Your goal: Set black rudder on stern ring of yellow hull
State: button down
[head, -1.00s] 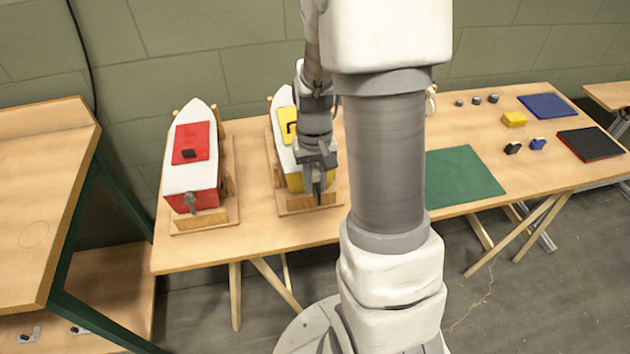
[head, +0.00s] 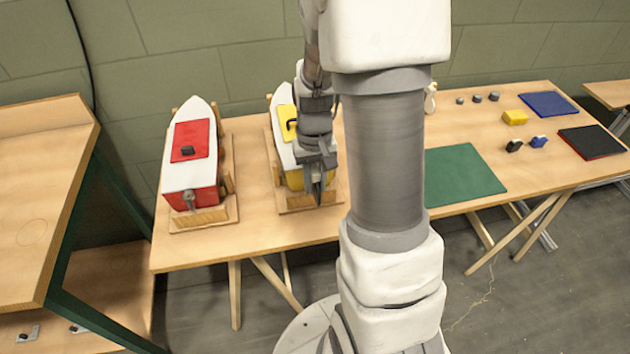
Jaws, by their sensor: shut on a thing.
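The yellow hull (head: 294,182) has a white deck and a yellow hatch (head: 287,117), and it sits in a wooden cradle on the table. My gripper (head: 317,182) is at its stern, pointing down, in front of the stern's right part. It is shut on a dark, thin piece, the black rudder (head: 317,194), which shows at the fingertips. The stern ring of the yellow hull is hidden behind my gripper. I cannot tell whether the rudder touches the ring.
A red hull (head: 191,196) stands in its cradle to the left. On the right lie a green mat (head: 465,175), a yellow block (head: 515,117), a blue mat (head: 548,105), a black-and-red tray (head: 591,143) and several small parts. A shelf unit (head: 40,200) stands at far left.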

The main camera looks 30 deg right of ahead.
aim_at(315, 171)
jog(key=shift+f, duration=0.25)
jog(key=c, duration=0.7)
grip_release()
jog(key=shift+o, duration=0.2)
jog(key=shift+r, duration=0.1)
jog(key=shift+r+p, duration=3)
jog(key=shift+r, duration=0.9)
